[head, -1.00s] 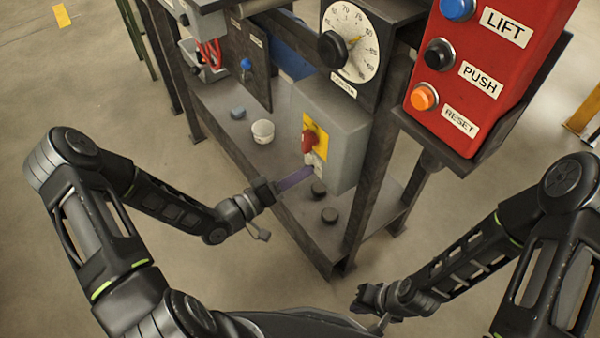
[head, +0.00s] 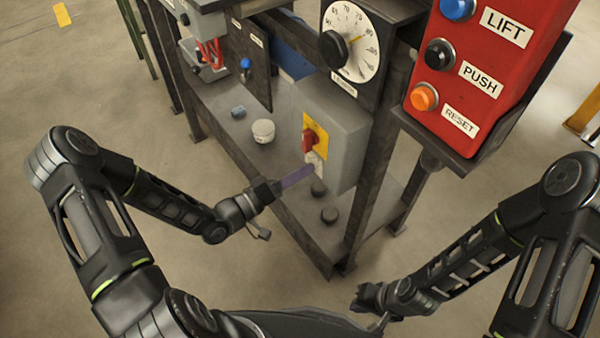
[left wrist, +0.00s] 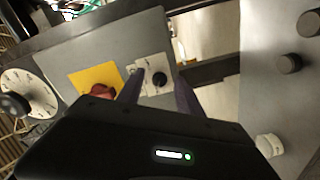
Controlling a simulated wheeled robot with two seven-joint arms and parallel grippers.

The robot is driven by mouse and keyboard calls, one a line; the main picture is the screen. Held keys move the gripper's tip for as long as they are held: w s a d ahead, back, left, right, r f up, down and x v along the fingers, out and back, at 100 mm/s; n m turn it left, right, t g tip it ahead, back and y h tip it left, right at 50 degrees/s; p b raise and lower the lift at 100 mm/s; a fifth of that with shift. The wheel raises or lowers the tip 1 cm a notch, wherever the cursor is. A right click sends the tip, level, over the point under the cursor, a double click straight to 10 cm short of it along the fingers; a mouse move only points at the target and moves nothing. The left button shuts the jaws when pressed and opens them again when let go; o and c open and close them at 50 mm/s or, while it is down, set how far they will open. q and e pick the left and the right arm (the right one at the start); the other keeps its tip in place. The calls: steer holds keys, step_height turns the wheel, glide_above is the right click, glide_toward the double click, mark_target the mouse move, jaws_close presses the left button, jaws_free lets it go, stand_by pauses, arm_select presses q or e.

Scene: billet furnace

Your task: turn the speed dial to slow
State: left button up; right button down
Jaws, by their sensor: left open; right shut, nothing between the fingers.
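The speed dial appears to be the small black knob (left wrist: 159,79) on a white plate (left wrist: 146,66), seen in the left wrist view. The plate is on a grey box, beside a yellow plate (left wrist: 92,80) with a red switch. My left gripper (left wrist: 158,93) is open, its two fingers on either side of the knob. I cannot tell whether they touch it. In the head view my left gripper (head: 308,172) reaches the lower front of the grey box (head: 340,135) and hides the knob. The dial's markings are unreadable. My right gripper (head: 366,300) is shut and empty, low near the bottom.
A large white length dial (head: 352,42) with a black knob is above the grey box. A red panel (head: 485,70) with LIFT, PUSH and RESET buttons stands to the right.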

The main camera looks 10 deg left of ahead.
arm_select(q)
steer(key=v, duration=0.7)
steer(key=shift+s+a+p, duration=0.2)
steer(key=shift+s+p, duration=0.1)
steer(key=shift+s, duration=0.05)
stand_by(0.4)
